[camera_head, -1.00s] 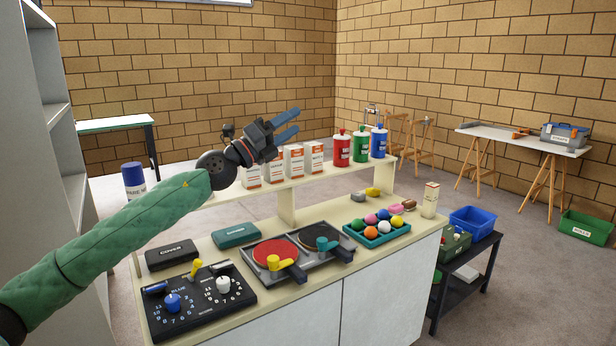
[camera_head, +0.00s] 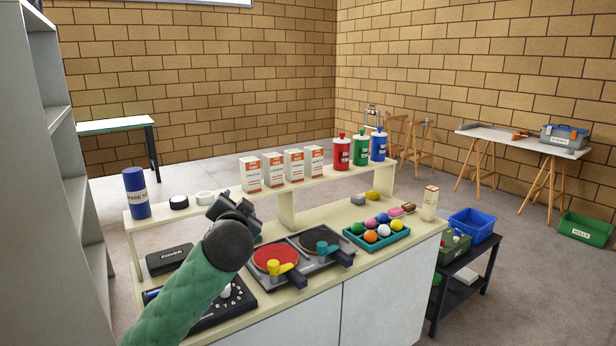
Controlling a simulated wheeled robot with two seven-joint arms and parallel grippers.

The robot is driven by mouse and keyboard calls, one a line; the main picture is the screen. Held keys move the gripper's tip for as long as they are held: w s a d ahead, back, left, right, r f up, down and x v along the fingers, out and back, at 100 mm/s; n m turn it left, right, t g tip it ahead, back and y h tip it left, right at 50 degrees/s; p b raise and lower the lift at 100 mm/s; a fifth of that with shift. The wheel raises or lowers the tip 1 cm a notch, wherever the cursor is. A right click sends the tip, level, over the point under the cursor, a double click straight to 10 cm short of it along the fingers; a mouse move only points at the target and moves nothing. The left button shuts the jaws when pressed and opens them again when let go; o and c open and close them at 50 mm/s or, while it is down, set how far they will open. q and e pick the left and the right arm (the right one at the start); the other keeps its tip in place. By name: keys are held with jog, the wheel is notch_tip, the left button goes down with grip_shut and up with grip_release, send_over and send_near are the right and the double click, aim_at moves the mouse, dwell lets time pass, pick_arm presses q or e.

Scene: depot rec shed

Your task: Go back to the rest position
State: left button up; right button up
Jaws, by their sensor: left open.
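My left arm comes in from the bottom in its green sleeve. My left gripper (camera_head: 232,203) is above the back left of the counter, pointing away from me, open with nothing seen in it. Its wrist hides part of the jaws. The arm covers much of the black scoreboard panel (camera_head: 240,302) and the teal case beside the black cover case (camera_head: 168,259). My right gripper is not in view.
The counter holds two paddles, a red one (camera_head: 273,259) and a dark one (camera_head: 313,240), and a teal tray (camera_head: 376,247) of coloured balls. The raised shelf bears a blue canister (camera_head: 136,193), white-orange boxes (camera_head: 250,174) and coloured bottles (camera_head: 342,152). A grey shelf unit (camera_head: 45,120) stands left.

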pick_arm(q)
jog(key=s+d+f+n+g+h+p, duration=0.15)
jog(key=s+f+g, duration=0.25)
jog(key=s+f, duration=0.7)
jog(key=s+f+n+g+h, duration=0.15)
jog(key=s+f+g, duration=0.4)
jog(key=f, duration=0.85)
jog(key=s+f+g, duration=0.1)
jog(key=s+f, duration=0.6)
jog(key=s, duration=0.3)
jog(key=s+f+n+g+p, duration=0.1)
jog(key=s+f+g, duration=0.1)
jog(key=s+f, duration=0.4)
jog(key=s+f+g+p, duration=0.1)
jog(key=s+f+g, duration=0.1)
jog(key=s+f, duration=0.5)
jog(key=s, duration=0.6)
jog(key=shift+s+d+f+n+h, duration=0.3)
jog(key=shift+s+d+f+h, duration=0.05)
jog(key=shift+s+d+h, duration=0.05)
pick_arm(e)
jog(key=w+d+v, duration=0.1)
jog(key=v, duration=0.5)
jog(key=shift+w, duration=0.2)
